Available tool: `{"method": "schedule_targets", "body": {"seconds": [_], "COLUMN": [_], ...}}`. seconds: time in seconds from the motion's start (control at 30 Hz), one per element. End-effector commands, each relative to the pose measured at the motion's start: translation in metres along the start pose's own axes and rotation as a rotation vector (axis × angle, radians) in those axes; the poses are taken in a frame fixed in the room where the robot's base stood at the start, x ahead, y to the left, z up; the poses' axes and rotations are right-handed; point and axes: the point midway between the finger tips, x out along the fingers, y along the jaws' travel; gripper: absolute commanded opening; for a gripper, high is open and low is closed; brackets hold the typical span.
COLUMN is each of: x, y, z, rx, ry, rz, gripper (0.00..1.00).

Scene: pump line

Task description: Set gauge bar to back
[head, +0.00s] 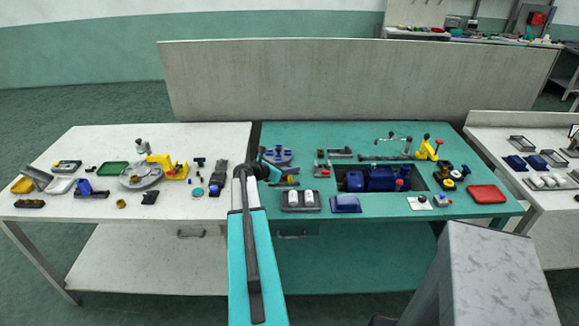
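My arm reaches out from the bottom middle, and my gripper (270,172) is over the left part of the teal table (300,240). It is small and partly hidden by the arm, so its fingers cannot be made out. I cannot tell for sure which thing is the gauge bar. A long thin dark bar (385,157) lies at the back of the teal table, apart from my gripper and to its right. A thin grey rail with small knobs (398,140) stands just behind it.
A blue pump (372,179) sits in the table's recess. A yellow clamp (428,149) stands at the back right, a red tray (487,194) at the right. A blue round plate (277,156) is beside my gripper. The white table (110,215) at left holds several parts. A panel (350,80) stands behind.

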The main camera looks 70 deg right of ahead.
Motion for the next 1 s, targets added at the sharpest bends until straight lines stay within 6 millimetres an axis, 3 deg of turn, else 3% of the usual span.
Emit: {"method": "schedule_targets", "body": {"seconds": [0.43,0.67,1.0], "x": [0.0067,0.0063,0.0047], "y": [-0.0001,0.0002,0.0015], "z": [-0.0005,-0.0006,-0.0013], "rx": [0.000,0.000,-0.003], "ry": [0.000,0.000,0.000], "rz": [0.000,0.000,0.005], "gripper": [0.37,0.00,0.00]}}
